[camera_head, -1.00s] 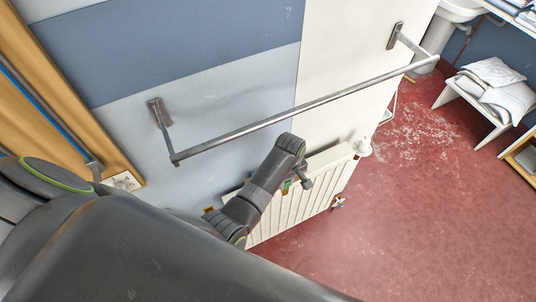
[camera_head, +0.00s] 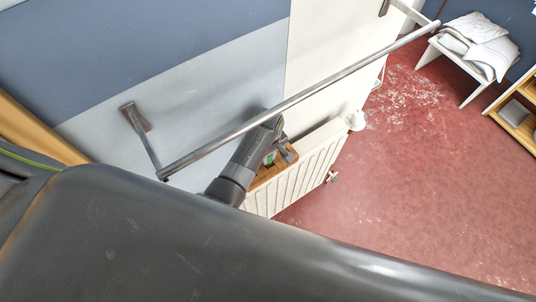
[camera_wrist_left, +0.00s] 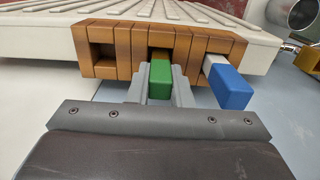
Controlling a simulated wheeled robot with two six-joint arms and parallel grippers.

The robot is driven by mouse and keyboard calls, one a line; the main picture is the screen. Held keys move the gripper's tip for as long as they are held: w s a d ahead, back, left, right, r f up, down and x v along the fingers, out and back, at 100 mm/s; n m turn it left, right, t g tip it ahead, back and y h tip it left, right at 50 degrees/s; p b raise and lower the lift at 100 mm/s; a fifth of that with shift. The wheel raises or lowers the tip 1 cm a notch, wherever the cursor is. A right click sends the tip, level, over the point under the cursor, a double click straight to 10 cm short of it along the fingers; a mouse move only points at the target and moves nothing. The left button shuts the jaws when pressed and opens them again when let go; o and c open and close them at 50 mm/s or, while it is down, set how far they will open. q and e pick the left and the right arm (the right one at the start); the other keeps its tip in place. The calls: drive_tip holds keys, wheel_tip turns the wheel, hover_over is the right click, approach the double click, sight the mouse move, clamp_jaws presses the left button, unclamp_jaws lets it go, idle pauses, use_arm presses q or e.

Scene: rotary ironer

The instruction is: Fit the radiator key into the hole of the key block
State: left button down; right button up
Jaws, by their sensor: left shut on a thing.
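The wooden key block (camera_wrist_left: 110,38) spans the upper middle of the left wrist view, against the radiator. It has a dark empty square hole at the left and an opening in the middle. At the right, a blue-handled key (camera_wrist_left: 230,87) sticks out on a pale shank. My left gripper (camera_wrist_left: 160,92) is shut on the green radiator key (camera_wrist_left: 160,80), right in front of the middle opening. Whether its tip is inside is hidden. In the head view, my left gripper (camera_head: 286,152) is beside the key block (camera_head: 268,174). My right gripper is not in view.
A metal rail (camera_head: 300,97) runs across the wall above my left arm. The white ribbed radiator (camera_head: 300,178) is below it, with a valve (camera_head: 355,121) at its right end. A white bench (camera_head: 470,62) with folded cloths stands at the upper right. The red floor is mostly clear.

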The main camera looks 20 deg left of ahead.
use_arm(q)
drive_tip(key=shift+s, duration=0.15)
drive_tip(key=c, duration=1.5)
unclamp_jaws()
drive_tip(key=shift+d+f, duration=0.1)
drive_tip(key=shift+o, duration=0.9)
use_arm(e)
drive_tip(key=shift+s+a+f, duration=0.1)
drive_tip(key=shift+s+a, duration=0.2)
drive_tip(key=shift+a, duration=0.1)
use_arm(q)
drive_tip(key=shift+r+p, duration=0.35)
drive_tip(key=shift+r, duration=0.3)
wheel_tip(320, 180, up, 3)
drive_tip(key=shift+f+p, duration=0.1)
drive_tip(key=shift+p, duration=0.9)
wheel_tip(320, 180, up, 8)
drive_tip(key=shift+b, duration=0.35)
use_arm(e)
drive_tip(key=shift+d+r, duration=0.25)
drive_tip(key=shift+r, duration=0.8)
